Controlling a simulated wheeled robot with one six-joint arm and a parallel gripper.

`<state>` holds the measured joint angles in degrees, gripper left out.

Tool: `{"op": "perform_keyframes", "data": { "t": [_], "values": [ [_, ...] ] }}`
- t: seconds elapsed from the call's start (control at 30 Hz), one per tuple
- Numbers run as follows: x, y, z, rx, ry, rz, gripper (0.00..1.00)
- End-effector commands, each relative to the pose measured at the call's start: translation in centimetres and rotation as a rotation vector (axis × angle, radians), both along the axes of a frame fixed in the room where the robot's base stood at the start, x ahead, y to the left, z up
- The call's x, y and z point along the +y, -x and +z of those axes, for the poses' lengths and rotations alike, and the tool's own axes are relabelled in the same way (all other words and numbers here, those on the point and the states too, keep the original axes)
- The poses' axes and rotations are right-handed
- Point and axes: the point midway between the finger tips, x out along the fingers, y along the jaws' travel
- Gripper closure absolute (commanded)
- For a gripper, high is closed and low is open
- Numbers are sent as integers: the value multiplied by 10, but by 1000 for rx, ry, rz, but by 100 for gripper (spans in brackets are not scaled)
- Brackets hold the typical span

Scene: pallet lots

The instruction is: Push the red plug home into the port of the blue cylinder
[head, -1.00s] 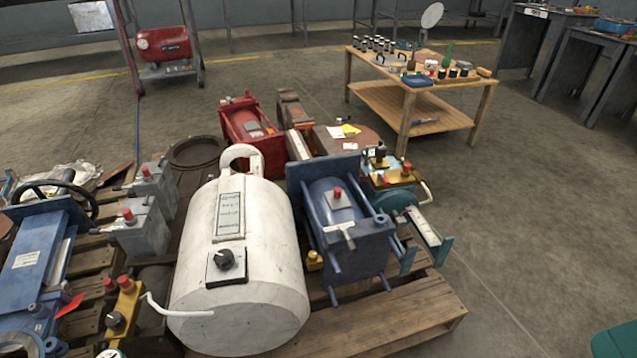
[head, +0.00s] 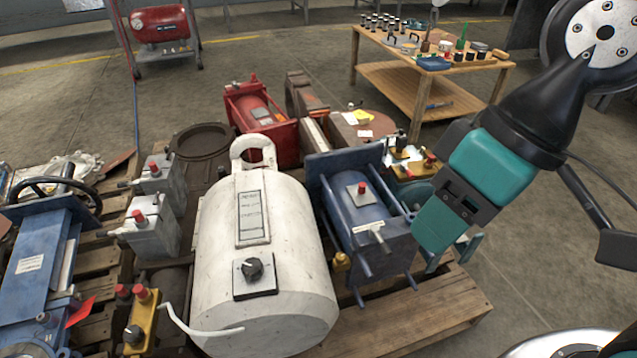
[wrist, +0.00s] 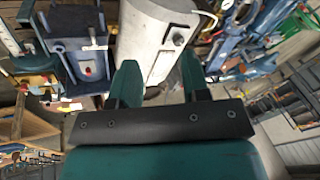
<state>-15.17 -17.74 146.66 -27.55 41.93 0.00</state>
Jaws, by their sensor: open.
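The blue cylinder (head: 342,211) lies in a blue frame with end plates on the pallet, right of the white tank. The red plug (head: 362,188) stands up from a pale square plate on its top; how deep it sits I cannot tell. In the wrist view the blue cylinder (wrist: 73,62) and the red plug (wrist: 88,71) are at upper left, outside the fingers. My gripper (head: 432,240) is open and empty, right of the cylinder in the head view. Its two teal fingers (wrist: 160,82) also show in the wrist view, with the white tank beyond them.
The white tank (head: 290,270) with a black knob stands close left of the cylinder. Grey boxes (head: 155,228) and a yellow block (head: 140,320) bear other red plugs. A red machine (head: 262,120) stands behind. Floor right of the pallet (head: 440,315) is open.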

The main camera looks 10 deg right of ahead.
Motion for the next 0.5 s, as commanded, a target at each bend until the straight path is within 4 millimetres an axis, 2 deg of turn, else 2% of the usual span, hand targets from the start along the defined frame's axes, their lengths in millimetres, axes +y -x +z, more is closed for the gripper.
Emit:
{"op": "perform_keyframes", "data": {
  "t": [0.33,0.4,0.5],
  "values": [
    [0,0,0,0,0,0,57],
    [0,-1,0,1,0,-4,47],
    [1,-13,2,24,0,-68,47]
  ]
}}
